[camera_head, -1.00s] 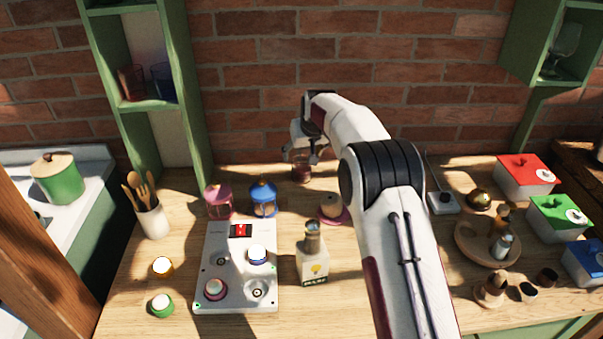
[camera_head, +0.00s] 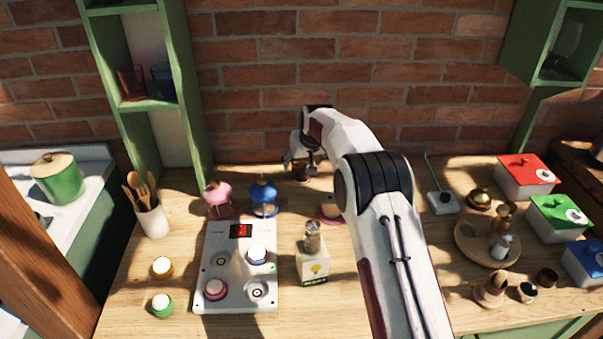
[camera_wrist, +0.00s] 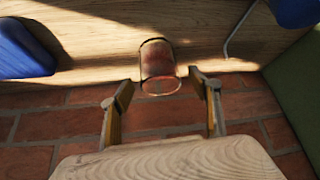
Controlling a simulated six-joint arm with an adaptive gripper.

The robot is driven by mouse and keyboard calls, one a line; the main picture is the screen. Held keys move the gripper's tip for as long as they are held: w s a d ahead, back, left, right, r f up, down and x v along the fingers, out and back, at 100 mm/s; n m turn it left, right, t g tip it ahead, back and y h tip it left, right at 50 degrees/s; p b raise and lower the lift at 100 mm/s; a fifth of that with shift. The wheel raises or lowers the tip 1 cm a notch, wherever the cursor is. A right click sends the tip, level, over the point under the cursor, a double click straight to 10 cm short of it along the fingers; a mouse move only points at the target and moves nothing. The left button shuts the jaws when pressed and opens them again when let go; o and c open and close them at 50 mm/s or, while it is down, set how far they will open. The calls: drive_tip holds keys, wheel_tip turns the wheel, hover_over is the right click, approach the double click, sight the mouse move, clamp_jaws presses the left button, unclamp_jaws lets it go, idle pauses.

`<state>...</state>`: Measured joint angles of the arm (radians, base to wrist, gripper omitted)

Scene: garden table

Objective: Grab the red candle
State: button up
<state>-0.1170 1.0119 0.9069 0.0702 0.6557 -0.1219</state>
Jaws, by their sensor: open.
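A dark red, glassy cylinder (camera_head: 301,172), which looks like the red candle, stands at the back of the wooden table near the brick wall. In the wrist view the same red candle (camera_wrist: 159,66) is centred, just beyond and between the fingertips, with a reddish body and a paler band at one end. My gripper (camera_head: 301,159) is at this cylinder in the head view and partly covers it. In the wrist view my gripper (camera_wrist: 161,86) is open, with one finger on each side. I cannot tell whether a finger touches it.
Pink (camera_head: 218,198) and blue (camera_head: 263,197) lanterns stand left of my gripper. A grey panel (camera_head: 240,306) and a bottle-topped box (camera_head: 312,264) are in front. A pink saucer (camera_head: 330,213) is close to my arm. The brick wall (camera_head: 260,100) is close behind.

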drive_tip(key=shift+x, duration=0.9)
drive_tip(key=shift+r, duration=0.15)
drive_tip(key=c, duration=1.5)
